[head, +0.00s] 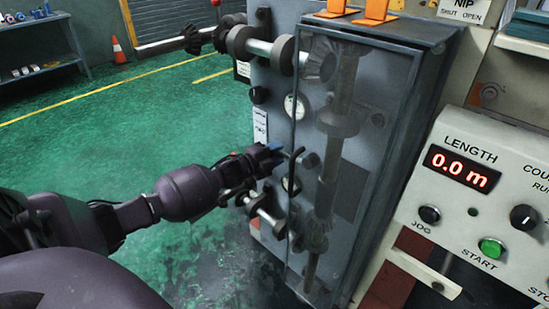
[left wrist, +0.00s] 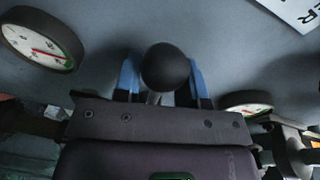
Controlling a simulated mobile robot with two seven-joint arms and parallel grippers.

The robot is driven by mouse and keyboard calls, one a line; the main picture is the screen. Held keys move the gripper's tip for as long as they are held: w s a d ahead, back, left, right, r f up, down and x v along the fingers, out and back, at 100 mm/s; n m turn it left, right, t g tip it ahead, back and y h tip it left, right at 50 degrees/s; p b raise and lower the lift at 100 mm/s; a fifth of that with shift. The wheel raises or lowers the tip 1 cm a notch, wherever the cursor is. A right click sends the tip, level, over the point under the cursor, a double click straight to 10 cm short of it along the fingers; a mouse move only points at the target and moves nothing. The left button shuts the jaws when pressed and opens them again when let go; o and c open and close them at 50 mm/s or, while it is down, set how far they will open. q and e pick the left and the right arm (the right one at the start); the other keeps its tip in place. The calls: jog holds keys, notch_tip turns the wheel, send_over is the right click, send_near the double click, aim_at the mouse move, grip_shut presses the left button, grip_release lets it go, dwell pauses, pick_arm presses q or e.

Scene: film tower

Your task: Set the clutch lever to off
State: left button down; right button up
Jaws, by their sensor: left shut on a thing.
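The clutch lever shows best in the left wrist view as a round black knob (left wrist: 165,68) on a short metal stem. The blue fingertips of my left gripper (left wrist: 161,80) stand on both sides of it, shut on the lever. In the head view my left gripper (head: 277,151) reaches the side panel of the grey machine cabinet (head: 272,82), and the lever is mostly hidden by it. The lever's on and off marks cannot be read. My right gripper is not in view.
Round gauges (left wrist: 40,40) flank the lever. Shafts with rollers (head: 262,46) stick out of the cabinet above and below my gripper. A clear guard (head: 385,120) covers the gears. A control panel (head: 478,190) reads 0.0 m at right. Green floor (head: 100,130) is open at left.

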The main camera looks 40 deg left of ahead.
pick_arm(q)
notch_tip(320, 180, up, 2)
jog(key=shift+a+r+m+p, duration=0.15)
jog(key=shift+m+p, duration=0.3)
jog(key=shift+m, duration=0.25)
jog(key=c, duration=0.7)
grip_release()
